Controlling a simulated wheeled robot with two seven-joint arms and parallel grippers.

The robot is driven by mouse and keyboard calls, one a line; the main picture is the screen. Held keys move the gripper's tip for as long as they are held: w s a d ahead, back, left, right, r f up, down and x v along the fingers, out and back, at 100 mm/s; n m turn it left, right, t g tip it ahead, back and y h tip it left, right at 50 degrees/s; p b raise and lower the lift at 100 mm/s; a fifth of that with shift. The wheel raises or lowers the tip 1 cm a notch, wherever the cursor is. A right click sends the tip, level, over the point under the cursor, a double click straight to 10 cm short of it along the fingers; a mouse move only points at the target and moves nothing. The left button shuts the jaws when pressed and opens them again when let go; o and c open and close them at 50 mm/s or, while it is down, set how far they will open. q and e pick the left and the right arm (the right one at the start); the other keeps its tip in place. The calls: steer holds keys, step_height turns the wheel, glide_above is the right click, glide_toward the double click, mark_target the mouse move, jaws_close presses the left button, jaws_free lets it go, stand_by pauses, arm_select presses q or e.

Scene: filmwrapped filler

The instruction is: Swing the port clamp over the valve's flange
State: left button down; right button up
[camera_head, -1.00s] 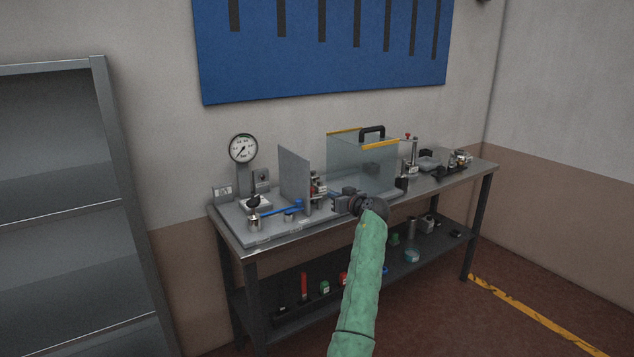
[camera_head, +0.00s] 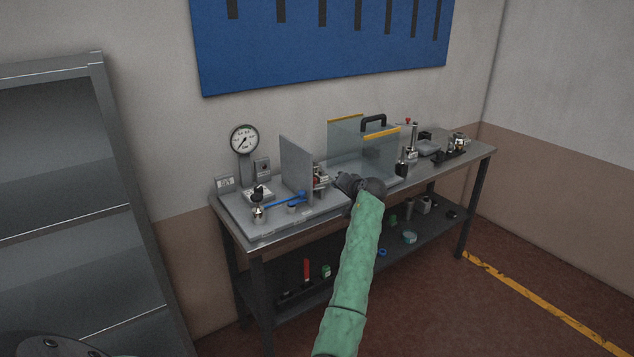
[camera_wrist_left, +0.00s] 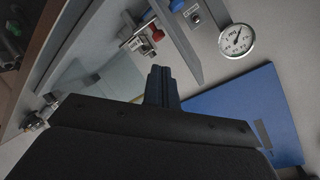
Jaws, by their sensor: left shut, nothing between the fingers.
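My left gripper (camera_head: 344,182) is at the end of the green-sleeved arm, over the bench's middle, right of an upright grey panel (camera_head: 296,168). Its dark fingers (camera_wrist_left: 161,86) are together and empty in the left wrist view. A small silver fitting with red parts (camera_head: 320,177) stands between panel and gripper; the left wrist view shows a red knob (camera_wrist_left: 158,35) beyond the fingertips, apart from them. I cannot tell which parts are the port clamp and valve flange. My right gripper is out of view.
A round gauge (camera_head: 244,139) rises at the back left. More fittings fill the bench's right end (camera_head: 457,144). A grey shelf unit (camera_head: 98,130) stands at far left.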

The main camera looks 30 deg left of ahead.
mark_target(315, 182)
arm_select(q)
steer(key=shift+f+m+h, duration=0.15)
steer(key=shift+m, duration=1.25)
steer(key=shift+f+m+h, duration=0.1)
steer(key=shift+f+m, duration=0.1)
steer(key=shift+m, duration=1.2)
steer(key=shift+f+m+h, duration=0.15)
steer(key=shift+m, duration=1.25)
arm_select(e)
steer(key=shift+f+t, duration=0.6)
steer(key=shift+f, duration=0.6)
